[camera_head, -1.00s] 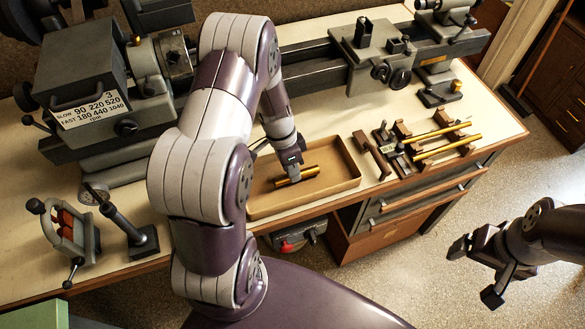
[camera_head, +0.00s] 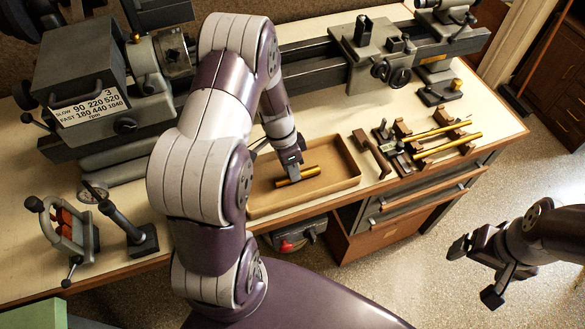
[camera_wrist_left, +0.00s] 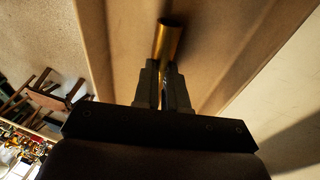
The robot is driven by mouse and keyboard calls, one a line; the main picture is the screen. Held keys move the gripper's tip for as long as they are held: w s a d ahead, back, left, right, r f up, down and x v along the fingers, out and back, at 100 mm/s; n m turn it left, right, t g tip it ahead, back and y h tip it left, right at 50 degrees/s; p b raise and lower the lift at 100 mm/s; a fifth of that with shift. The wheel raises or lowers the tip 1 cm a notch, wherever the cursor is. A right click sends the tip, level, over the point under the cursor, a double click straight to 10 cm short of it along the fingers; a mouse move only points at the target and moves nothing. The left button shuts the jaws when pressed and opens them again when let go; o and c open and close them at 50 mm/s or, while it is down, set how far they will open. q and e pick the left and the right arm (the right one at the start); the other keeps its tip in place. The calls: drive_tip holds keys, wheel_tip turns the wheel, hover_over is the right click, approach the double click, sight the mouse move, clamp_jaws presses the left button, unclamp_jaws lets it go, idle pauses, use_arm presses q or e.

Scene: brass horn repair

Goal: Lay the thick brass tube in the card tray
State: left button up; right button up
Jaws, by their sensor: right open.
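The thick brass tube (camera_head: 300,177) lies low inside the card tray (camera_head: 352,183), near its middle. In the left wrist view the tube (camera_wrist_left: 168,40) points away from me between the fingers, its open end showing past them. My left gripper (camera_head: 291,172) reaches down into the tray and is shut on the tube; it also shows in the left wrist view (camera_wrist_left: 165,85). I cannot tell whether the tube touches the tray floor. My right gripper (camera_head: 474,270) is open and empty, off the bench above the floor.
A wooden rack (camera_head: 408,160) with brass tubes (camera_head: 447,146) stands right of the tray, beside a brown tool (camera_head: 372,154). The lathe (camera_head: 95,85) runs along the back. A small clamp-like device (camera_head: 68,235) and a dark post stand at left. The tray's right part is clear.

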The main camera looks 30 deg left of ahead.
use_arm(q)
drive_tip(key=shift+r+p, duration=0.75)
drive_tip(key=shift+r, duration=0.1)
wheel_tip(320, 180, up, 2)
drive_tip(key=shift+r+p, duration=0.15)
drive_tip(key=shift+p, duration=0.65)
drive_tip(key=shift+r+p, duration=1.4)
drive_tip(key=shift+r, duration=0.5)
drive_tip(key=o, duration=0.3)
drive_tip(key=s+d+r+n+y, duration=0.1)
drive_tip(key=s+d+r+n, duration=0.1)
drive_tip(key=r, duration=0.2)
drive_tip(key=s+d+r+n+t+y+p, duration=0.1)
drive_tip(key=s+d+r+n, duration=0.1)
drive_tip(key=r, duration=0.3)
drive_tip(key=s+d+r+n, duration=0.2)
drive_tip(key=s+r+n, duration=0.1)
drive_tip(key=s+r, duration=0.1)
drive_tip(key=shift+s+d+r+n+t+y+p, duration=0.1)
drive_tip(key=shift+s+r+n+t+y+p, duration=0.1)
drive_tip(key=shift+r+n+t+y+p, duration=0.15)
